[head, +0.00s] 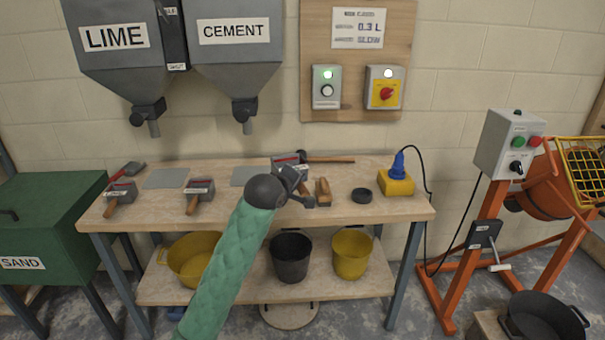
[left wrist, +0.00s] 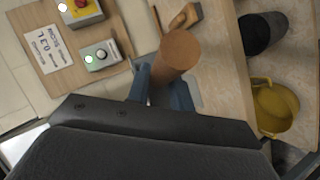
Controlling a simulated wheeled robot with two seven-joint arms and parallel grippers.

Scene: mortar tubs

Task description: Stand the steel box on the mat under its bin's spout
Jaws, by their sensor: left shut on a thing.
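My left gripper (head: 298,186) is over the middle of the bench, shut on the wooden handle (left wrist: 180,52), which sits between its fingers in the left wrist view. A steel box (head: 286,161) with a red-edged label shows just behind the gripper, partly hidden; it appears to belong to that handle. Two similar steel boxes with wooden handles stand on the bench, one far left (head: 122,188) and one left of centre (head: 204,186). A grey mat (head: 166,178) lies below the LIME bin's spout (head: 154,128), another mat (head: 247,174) below the CEMENT bin's spout (head: 246,127). My right gripper is not in view.
A wooden-handled tool (head: 323,192), a black disc (head: 362,195) and a yellow device with a blue top (head: 397,182) are on the bench's right half. Another tool (head: 330,159) lies at the back. Buckets (head: 352,254) stand on the lower shelf.

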